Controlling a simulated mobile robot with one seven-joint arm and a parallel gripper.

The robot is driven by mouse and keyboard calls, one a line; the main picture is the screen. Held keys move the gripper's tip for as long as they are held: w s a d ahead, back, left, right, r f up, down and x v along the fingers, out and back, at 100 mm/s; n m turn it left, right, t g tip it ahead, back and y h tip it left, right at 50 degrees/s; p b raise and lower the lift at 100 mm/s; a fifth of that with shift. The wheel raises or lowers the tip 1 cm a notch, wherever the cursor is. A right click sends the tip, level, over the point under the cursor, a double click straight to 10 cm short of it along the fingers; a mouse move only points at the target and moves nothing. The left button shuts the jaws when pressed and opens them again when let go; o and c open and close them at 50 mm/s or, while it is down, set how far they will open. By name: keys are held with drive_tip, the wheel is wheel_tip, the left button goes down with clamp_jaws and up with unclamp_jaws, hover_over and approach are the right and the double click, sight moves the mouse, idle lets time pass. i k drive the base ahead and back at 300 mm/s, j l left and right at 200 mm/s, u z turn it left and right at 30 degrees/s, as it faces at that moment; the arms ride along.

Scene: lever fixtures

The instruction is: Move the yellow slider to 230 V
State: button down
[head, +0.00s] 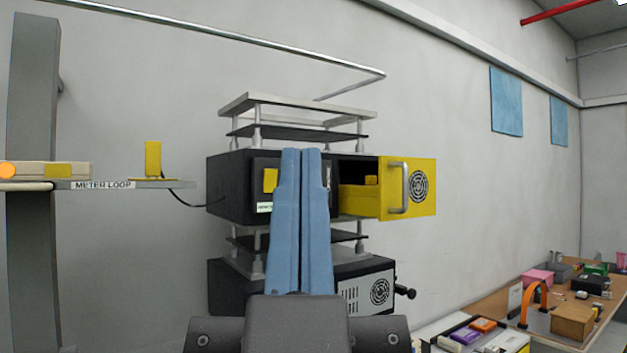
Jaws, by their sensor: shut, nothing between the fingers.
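A small yellow piece (270,181), which looks like the slider, sits on the dark front of a black unit (228,188) in the middle of the view. A white label (264,207) is below it, too small to read. I cannot make out a 230 V mark. My gripper (301,153) points upward with two long blue fingers side by side, shut and empty. From this view the fingers cover part of the unit's front, just right of the yellow piece. I cannot tell how far in front of it they are.
A yellow drawer (419,188) with a grey handle stands pulled out at right. A shelf labelled METER LOOP (104,185) at left carries a yellow upright block (153,158). A lower grey-black unit (372,288) has a black knob. A cluttered table (480,312) is at lower right.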

sight(370, 180)
drive_tip(key=i+j, duration=0.95)
drive_tip(key=j, duration=0.15)
drive_tip(key=l+z, duration=0.05)
